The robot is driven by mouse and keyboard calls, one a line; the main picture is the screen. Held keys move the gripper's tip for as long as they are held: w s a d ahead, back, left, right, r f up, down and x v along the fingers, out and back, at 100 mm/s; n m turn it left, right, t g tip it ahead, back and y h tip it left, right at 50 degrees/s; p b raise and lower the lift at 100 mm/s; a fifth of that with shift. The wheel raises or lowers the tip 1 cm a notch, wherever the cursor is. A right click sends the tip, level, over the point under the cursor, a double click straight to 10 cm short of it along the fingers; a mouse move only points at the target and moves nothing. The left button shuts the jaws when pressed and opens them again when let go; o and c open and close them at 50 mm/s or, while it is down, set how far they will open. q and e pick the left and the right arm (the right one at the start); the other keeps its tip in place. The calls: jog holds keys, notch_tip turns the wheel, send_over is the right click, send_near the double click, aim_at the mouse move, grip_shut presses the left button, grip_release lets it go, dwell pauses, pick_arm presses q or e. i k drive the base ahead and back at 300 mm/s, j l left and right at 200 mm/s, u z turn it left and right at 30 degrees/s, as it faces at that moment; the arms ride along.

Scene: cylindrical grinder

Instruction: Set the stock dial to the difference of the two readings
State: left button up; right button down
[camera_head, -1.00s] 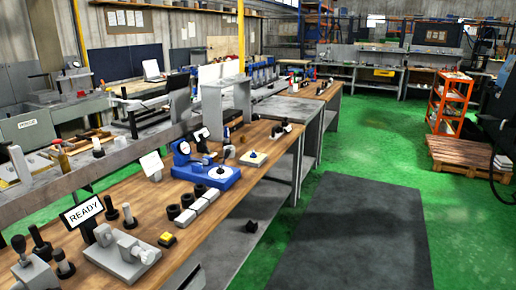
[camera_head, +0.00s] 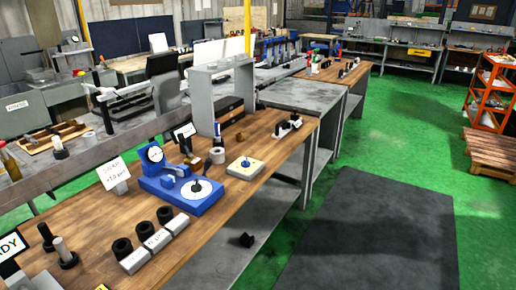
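The dial readings are too small to read. A cream square block (camera_head: 245,168) with a small knob on top lies to its right; I cannot tell whether it is the stock dial. A white card (camera_head: 114,176) with handwriting, not clearly legible, stands left of the blue stand. A smaller card (camera_head: 184,132) stands behind it. Neither of my grippers is in view.
Black pegs and a partly cut-off sign (camera_head: 10,246) are at lower left. A grey frame (camera_head: 221,95) stands at the back.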

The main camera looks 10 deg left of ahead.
aim_at(245, 163)
jog(key=i+l, duration=0.25)
jog(key=i, duration=0.25)
jog(key=i+l, duration=0.2)
jog(key=i, duration=0.25)
jog(key=i+l, duration=0.25)
jog(key=i, duration=0.25)
